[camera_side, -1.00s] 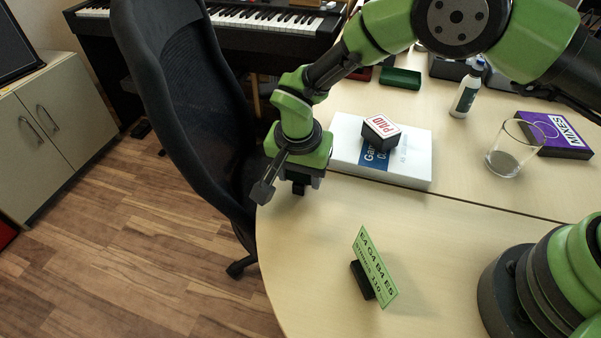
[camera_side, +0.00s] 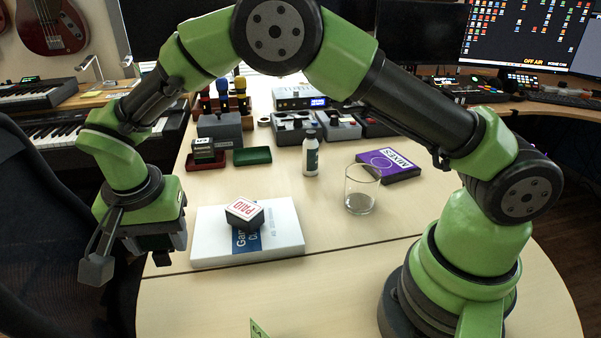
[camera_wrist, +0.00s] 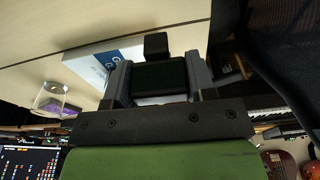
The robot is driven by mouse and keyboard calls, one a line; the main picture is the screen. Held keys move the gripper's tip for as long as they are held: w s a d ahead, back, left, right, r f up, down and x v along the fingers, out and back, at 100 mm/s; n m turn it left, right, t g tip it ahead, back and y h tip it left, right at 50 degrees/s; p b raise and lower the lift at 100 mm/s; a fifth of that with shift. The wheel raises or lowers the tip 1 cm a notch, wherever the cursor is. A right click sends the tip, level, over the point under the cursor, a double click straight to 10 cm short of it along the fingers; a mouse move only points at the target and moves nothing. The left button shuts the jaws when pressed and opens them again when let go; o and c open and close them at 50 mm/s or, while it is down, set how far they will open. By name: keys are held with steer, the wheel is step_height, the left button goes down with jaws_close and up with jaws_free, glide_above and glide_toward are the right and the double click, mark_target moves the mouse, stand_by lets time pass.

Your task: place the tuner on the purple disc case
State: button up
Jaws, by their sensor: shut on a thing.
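My gripper (camera_wrist: 160,78) is shut on a small dark box with a dark green face, which I take for the tuner (camera_wrist: 160,74). In the side view my gripper (camera_side: 152,243) is at the left, beside the white box and near the table's left edge; the held tuner shows there only as a dark shape, mostly hidden. The purple disc case (camera_side: 396,167), marked MIXES, lies flat on the table to the right, well apart from my gripper. Its near left part shows behind a clear glass. A purple patch of it shows in the wrist view (camera_wrist: 62,103).
The empty glass (camera_side: 360,192) stands just in front of the case. A white box (camera_side: 280,238) with a PAID stamp (camera_side: 244,212) on it lies between my gripper and the case. A white bottle (camera_side: 311,155) and a green tray-like object (camera_side: 252,156) stand behind. A green card (camera_side: 258,329) shows at the bottom.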

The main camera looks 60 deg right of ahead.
steer(key=w+d+m, duration=0.2)
steer(key=d+m, duration=0.1)
steer(key=d, duration=0.6)
steer(key=w+d+m, duration=0.3)
steer(key=d, duration=0.7)
steer(key=m+g, duration=0.2)
steer(key=m, duration=1)
glide_above(386, 168)
steer(key=f, duration=0.3)
steer(key=shift+w+a+f, duration=0.2)
steer(key=shift+w+f, duration=0.05)
steer(key=shift+f, duration=2.1)
